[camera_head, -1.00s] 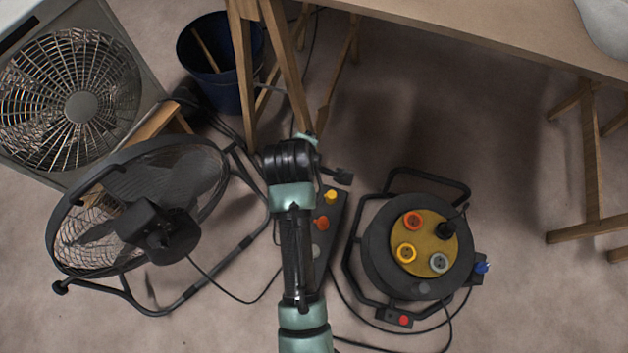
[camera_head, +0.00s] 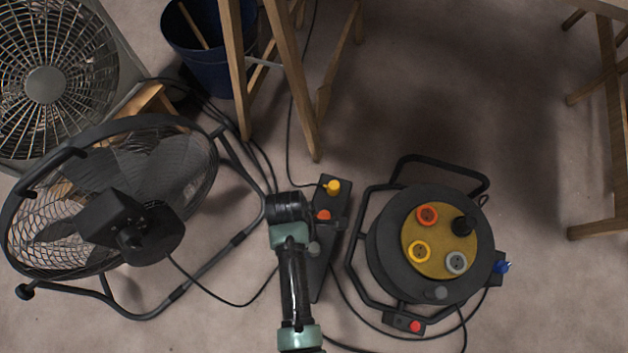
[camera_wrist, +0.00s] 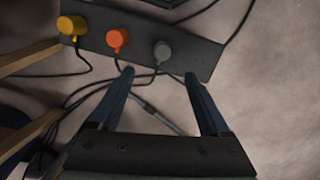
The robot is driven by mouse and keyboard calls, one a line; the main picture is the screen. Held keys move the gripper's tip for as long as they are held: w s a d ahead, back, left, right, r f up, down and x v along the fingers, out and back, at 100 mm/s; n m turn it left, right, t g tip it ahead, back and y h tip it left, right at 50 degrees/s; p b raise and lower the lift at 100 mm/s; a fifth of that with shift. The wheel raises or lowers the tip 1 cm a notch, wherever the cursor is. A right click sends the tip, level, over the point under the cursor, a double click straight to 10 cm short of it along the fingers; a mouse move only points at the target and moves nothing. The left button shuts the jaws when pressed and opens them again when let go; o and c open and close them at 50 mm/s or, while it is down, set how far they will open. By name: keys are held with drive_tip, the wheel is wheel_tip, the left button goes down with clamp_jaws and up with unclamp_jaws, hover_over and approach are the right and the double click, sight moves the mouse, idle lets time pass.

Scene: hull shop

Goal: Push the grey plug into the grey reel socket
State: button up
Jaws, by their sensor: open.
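The grey plug (camera_wrist: 163,50) stands on a dark power strip (camera_wrist: 200,56) in the wrist view, beside an orange plug (camera_wrist: 117,38) and a yellow plug (camera_wrist: 71,26). In the head view the grey plug (camera_head: 314,249) shows just right of my arm. My gripper (camera_wrist: 159,75) is open and empty, its two fingers apart just short of the grey plug in the picture. In the head view the fingers are hidden by my wrist. The grey reel socket (camera_head: 456,262) is on the yellow face of the black cable reel (camera_head: 384,260), to the right, and looks empty.
A floor fan (camera_head: 130,225) stands left. Wooden trestle legs (camera_head: 300,100) and a blue bucket (camera_head: 210,60) are behind.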

sight(314, 247)
drive_tip(key=f+b, duration=0.1)
drive_tip(key=f, duration=0.1)
drive_tip(key=f+b, duration=0.3)
drive_tip(key=f, duration=0.2)
drive_tip(key=shift+d, duration=0.4)
drive_tip(key=f+b, duration=0.5)
drive_tip(key=shift+s+d+f, duration=0.1)
drive_tip(key=shift+s+d, duration=0.25)
drive_tip(key=shift+d, duration=0.05)
clamp_jaws()
